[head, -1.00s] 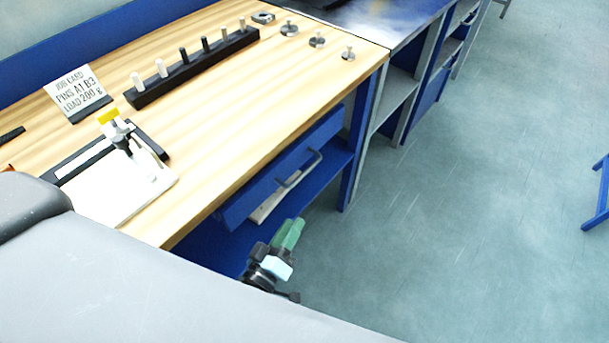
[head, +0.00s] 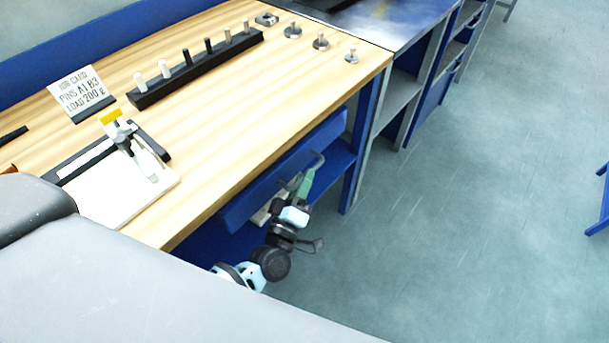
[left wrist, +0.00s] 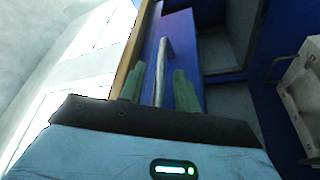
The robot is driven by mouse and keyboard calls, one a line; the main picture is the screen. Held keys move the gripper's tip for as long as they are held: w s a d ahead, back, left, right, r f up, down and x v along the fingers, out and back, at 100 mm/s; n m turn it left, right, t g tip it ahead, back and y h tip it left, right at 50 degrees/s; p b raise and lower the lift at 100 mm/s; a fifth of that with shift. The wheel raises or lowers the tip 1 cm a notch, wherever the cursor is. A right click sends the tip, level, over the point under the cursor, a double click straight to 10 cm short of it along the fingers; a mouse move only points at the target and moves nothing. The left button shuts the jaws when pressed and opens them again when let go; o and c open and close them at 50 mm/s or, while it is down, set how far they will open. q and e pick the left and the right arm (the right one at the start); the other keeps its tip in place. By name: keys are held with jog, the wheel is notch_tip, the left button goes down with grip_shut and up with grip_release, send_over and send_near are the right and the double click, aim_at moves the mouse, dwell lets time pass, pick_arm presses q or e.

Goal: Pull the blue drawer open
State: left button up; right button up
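The blue drawer (head: 242,207) sits under the front edge of the wooden bench top. Its grey bar handle (head: 319,160) shows partly behind my left gripper (head: 304,184). In the left wrist view the drawer front (left wrist: 184,50) is close, and the handle (left wrist: 161,62) runs lengthwise between the two green fingers of my left gripper (left wrist: 158,88). The fingers are apart, with a gap on each side of the handle. I cannot tell how deep the handle sits between them. My right gripper is in neither view.
The bench top (head: 240,130) holds a black pin rack (head: 195,74), a job card (head: 80,90), a white board with a clamp (head: 110,200) and several metal weights. A blue bench leg (head: 361,150) stands right of the drawer. The floor (head: 470,200) in front is clear.

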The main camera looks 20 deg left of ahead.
pick_arm(q)
jog(key=shift+x, duration=0.75)
grip_shut()
